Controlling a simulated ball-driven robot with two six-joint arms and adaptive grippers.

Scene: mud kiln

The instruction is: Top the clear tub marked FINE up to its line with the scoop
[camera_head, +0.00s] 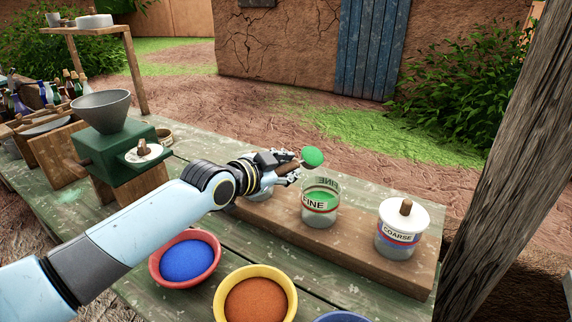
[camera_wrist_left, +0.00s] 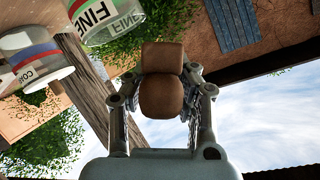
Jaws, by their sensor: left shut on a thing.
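The clear tub marked FINE (camera_head: 320,219) stands upright on a wooden board, with green powder inside and a red band low on its label. I cannot tell how the powder stands against its line. My left gripper (camera_head: 285,172) is shut on the brown handle of the scoop (camera_head: 313,157). The scoop's bowl holds green powder and is above and slightly left of the tub's mouth, apart from it. The left wrist view shows the handle (camera_wrist_left: 161,82) between the fingers and the FINE tub (camera_wrist_left: 103,20) at the top.
A lidded COARSE tub (camera_head: 397,247) stands right of FINE on the board (camera_head: 360,250). Another tub is mostly hidden behind my gripper. Bowls of blue powder (camera_head: 187,259) and orange powder (camera_head: 256,302) sit in front. A green grinder (camera_head: 115,150) stands left.

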